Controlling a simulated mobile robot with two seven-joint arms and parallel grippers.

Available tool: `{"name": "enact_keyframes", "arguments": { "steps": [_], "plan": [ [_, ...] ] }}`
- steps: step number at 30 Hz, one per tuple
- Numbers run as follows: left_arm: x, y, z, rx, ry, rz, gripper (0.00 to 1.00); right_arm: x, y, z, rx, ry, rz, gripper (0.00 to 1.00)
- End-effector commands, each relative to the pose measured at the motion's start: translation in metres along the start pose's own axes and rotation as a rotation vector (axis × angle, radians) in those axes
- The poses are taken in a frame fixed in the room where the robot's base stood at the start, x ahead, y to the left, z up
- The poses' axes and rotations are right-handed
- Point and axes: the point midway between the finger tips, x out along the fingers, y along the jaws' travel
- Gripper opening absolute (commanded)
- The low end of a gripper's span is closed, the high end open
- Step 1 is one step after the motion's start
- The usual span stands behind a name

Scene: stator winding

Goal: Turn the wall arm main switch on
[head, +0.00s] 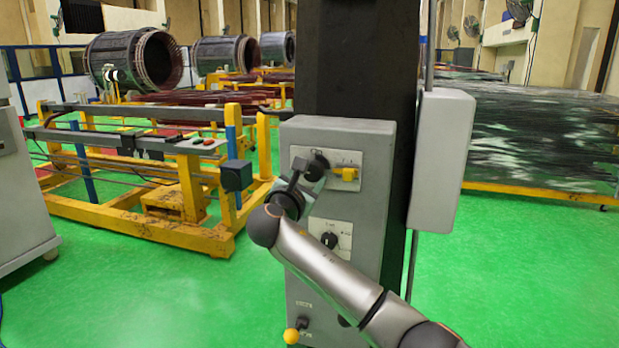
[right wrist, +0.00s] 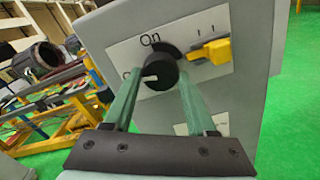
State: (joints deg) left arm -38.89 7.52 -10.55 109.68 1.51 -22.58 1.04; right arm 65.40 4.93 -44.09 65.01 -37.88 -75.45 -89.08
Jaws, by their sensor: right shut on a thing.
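The wall arm main switch is a round black knob (head: 317,163) on a white plate high on the grey control box (head: 362,140). In the right wrist view the knob (right wrist: 160,70) sits below the printed word "On", and a light mark on it points to the left. A second label at its left is partly hidden by a finger. My right gripper (head: 308,177) is at the knob, and its two green fingers (right wrist: 158,88) are shut on it from either side. My left gripper is in neither view.
A yellow handle (head: 346,174) is just right of the knob. A lower black knob (head: 330,240) and a yellow-ended lever (head: 292,336) are on the same box. A grey cabinet (head: 441,160) stands at right. A yellow frame (head: 187,190) stands at left on open green floor.

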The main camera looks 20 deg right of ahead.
Motion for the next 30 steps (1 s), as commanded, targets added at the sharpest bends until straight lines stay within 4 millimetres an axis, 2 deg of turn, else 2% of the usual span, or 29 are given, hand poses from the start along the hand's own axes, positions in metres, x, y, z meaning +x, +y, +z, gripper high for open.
{"name": "enact_keyframes", "arguments": {
  "steps": [30],
  "plan": [
    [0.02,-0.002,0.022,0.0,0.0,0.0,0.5,0.0,0.002,-0.002,0.963,0.003,-0.002,0.02]
  ]
}}
